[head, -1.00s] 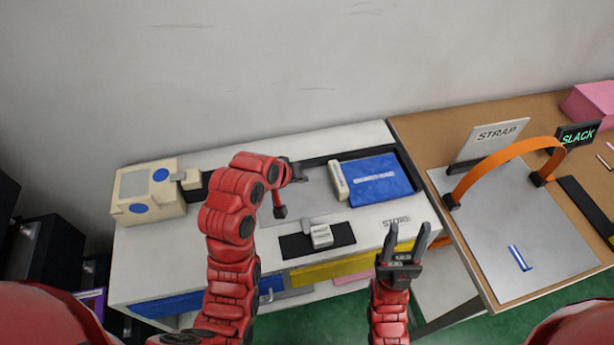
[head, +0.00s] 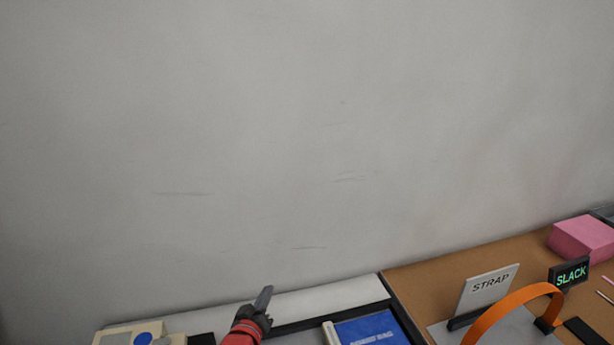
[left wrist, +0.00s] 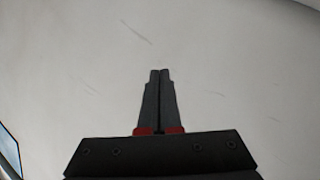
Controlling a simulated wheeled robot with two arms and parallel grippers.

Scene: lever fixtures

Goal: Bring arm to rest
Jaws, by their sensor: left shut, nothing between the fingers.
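My left gripper (head: 264,298) shows at the bottom of the head view, pointing up in front of the far edge of the white bench (head: 330,297). Its fingers are together and hold nothing. In the left wrist view the gripper (left wrist: 159,75) is also shut, with only the pale wall behind its tips. My right gripper is out of the head view.
On the brown table (head: 450,268) stand a STRAP sign (head: 488,291), an orange strap (head: 515,300), a SLACK display (head: 569,275) and a pink block (head: 582,239).

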